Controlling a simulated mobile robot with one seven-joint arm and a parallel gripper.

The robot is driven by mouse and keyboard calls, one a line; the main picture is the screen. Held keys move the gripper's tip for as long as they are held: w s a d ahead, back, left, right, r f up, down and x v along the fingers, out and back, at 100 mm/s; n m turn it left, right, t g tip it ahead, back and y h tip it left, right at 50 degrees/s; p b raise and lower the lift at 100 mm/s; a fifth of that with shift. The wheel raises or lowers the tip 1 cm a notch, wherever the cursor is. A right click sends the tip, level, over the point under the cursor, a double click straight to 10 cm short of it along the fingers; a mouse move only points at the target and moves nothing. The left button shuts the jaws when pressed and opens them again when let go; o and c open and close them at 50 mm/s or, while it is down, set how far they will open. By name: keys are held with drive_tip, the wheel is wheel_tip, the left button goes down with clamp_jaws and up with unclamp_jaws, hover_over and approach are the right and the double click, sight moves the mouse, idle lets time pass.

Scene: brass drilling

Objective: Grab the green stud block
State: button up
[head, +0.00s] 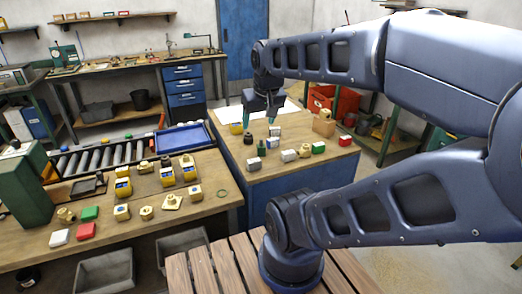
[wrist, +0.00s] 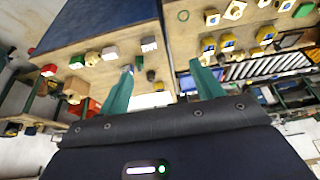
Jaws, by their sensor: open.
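A green block (head: 318,147) sits near the front edge of the wooden-topped blue table, between a pale block and a red block. It shows left of the fingers in the wrist view (wrist: 77,62). Another green block (head: 90,213) lies on the left bench beside a red one. The pictures are too small to tell which bears a stud. My gripper (head: 259,122) is open, with teal fingers, above the blue table's left part, behind and left of the first green block. It is apart from it. In the wrist view nothing is held between the fingertips (wrist: 161,68).
A red block (head: 345,141), pale blocks (head: 289,155) and a dark green piece (head: 263,145) crowd the same table (head: 305,174). A wooden block (head: 324,122) stands behind.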

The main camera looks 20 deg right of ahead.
drive_tip(key=shift+w, duration=0.1)
drive_tip(key=m+g, duration=0.5)
drive_tip(key=m, duration=1.5)
hover_over(261, 145)
drive_tip(key=w, duration=0.1)
drive_tip(key=f, duration=1.2)
drive_tip(key=d+f, duration=0.1)
drive_tip(key=f, duration=0.6)
drive_tip(key=shift+w, duration=0.1)
drive_tip(key=shift+w+f+m, duration=0.1)
drive_tip(key=shift+f+m, duration=0.2)
wheel_tip(261, 145, down, 5)
drive_tip(key=shift+f, duration=0.2)
drive_tip(key=shift+s+a+f, duration=0.15)
drive_tip(key=shift+s+f, duration=0.05)
drive_tip(key=shift+f, duration=1.15)
drive_tip(key=shift+s+a+f, duration=0.15)
drive_tip(key=shift+f, duration=1.15)
clamp_jaws()
